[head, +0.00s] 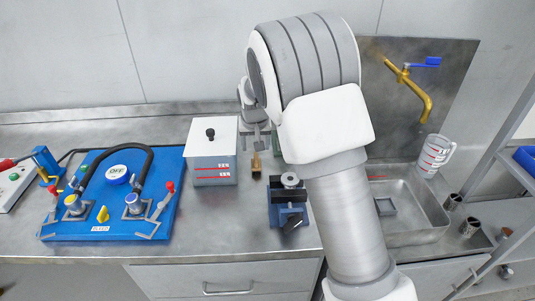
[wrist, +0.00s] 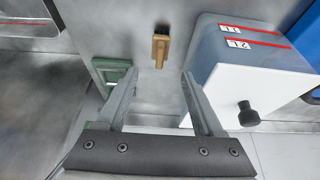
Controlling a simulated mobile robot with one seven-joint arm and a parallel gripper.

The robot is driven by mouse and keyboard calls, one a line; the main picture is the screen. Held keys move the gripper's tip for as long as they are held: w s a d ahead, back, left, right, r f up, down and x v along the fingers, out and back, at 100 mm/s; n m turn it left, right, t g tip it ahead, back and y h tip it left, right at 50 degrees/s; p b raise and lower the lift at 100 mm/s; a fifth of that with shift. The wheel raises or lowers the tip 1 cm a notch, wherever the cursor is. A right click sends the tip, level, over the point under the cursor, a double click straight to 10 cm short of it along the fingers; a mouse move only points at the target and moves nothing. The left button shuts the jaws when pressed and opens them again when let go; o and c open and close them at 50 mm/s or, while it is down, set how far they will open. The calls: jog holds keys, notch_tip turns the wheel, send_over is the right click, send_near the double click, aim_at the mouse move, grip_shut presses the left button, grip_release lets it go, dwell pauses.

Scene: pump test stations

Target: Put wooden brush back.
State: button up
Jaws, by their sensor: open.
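The wooden brush (head: 256,164) is small and brown. In the head view it is on the steel counter just right of the white-lidded box. In the wrist view the brush (wrist: 160,47) lies ahead of the fingertips, between their lines and apart from them. My gripper (head: 257,136) points down above the counter near the brush, partly hidden by my arm. In the wrist view my gripper (wrist: 158,75) is open with nothing between its fingers.
The lidded box (head: 211,163) stands close to the left of my gripper. A green part (wrist: 112,68) is near one finger. A blue vise-like device (head: 288,200) is in front. A blue pump panel (head: 80,225) is left, a sink (head: 425,215) right.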

jog(key=s+d+r, duration=0.4)
jog(key=s+r, duration=0.3)
jog(key=r, duration=0.1)
jog(key=s+d+r, duration=0.4)
jog(key=s+r, duration=0.3)
jog(key=s, duration=0.1)
jog(key=s+d+r, duration=0.1)
jog(key=s+d, duration=0.1)
jog(key=s, duration=0.8)
jog(key=s+d+r+t, duration=0.1)
jog(key=s+d, duration=0.2)
jog(key=s, duration=0.8)
jog(key=shift+s+d, duration=0.15)
jog(key=shift+s, duration=0.1)
jog(key=shift+r, duration=0.1)
